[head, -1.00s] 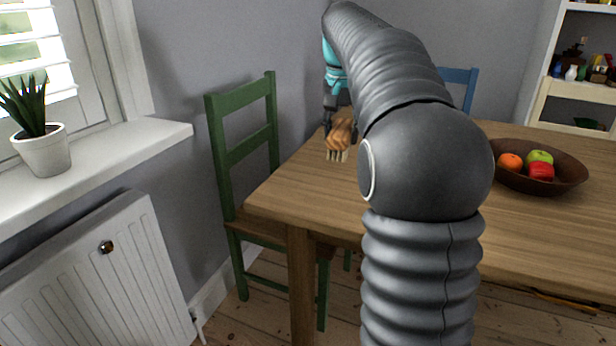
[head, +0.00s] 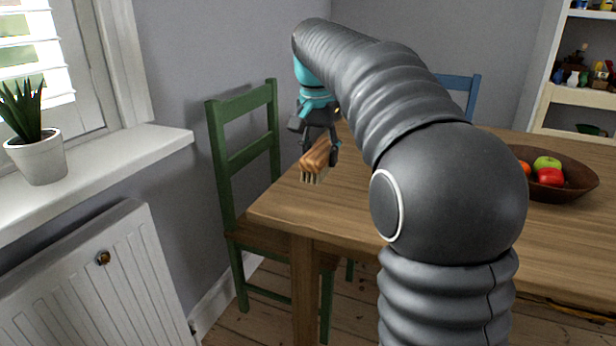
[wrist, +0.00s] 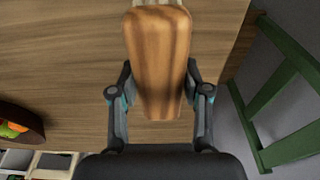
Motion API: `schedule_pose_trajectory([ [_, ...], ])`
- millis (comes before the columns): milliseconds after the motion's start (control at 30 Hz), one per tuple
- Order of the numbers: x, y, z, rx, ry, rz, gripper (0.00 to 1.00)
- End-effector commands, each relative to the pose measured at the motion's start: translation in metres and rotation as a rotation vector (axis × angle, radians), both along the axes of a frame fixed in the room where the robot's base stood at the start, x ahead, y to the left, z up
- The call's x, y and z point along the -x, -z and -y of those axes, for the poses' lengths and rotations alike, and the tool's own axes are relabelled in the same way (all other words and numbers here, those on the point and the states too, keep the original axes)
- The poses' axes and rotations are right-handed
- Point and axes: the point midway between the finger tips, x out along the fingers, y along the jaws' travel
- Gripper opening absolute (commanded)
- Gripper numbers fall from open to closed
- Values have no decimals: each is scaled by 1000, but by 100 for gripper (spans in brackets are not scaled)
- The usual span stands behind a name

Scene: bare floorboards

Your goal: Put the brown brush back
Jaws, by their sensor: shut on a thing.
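The brown brush (head: 317,158) has a wooden body and pale bristles that point down. My gripper (head: 320,150) is shut on it and holds it over the left end of the wooden table (head: 345,200). In the wrist view the brush (wrist: 158,60) fills the space between the two fingers (wrist: 160,95), with a bit of pale bristle at the top edge. The gap between the bristles and the tabletop is hard to judge. My arm hides much of the middle of the table.
A brown bowl of fruit (head: 575,190) stands on the table at the right. A green chair (head: 245,150) is at the table's left end and a blue chair (head: 462,85) behind it. A potted plant (head: 38,150) stands on the windowsill. A shelf (head: 585,60) is at the back right.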

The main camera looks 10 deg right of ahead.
Motion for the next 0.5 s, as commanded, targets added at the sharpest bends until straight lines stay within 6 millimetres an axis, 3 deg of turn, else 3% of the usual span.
schedule_pose_trajectory([
  [200, -11, 14, -22, 0, 0, 0, 15],
  [500, -11, 47, -24, 0, 0, -1, 15],
])
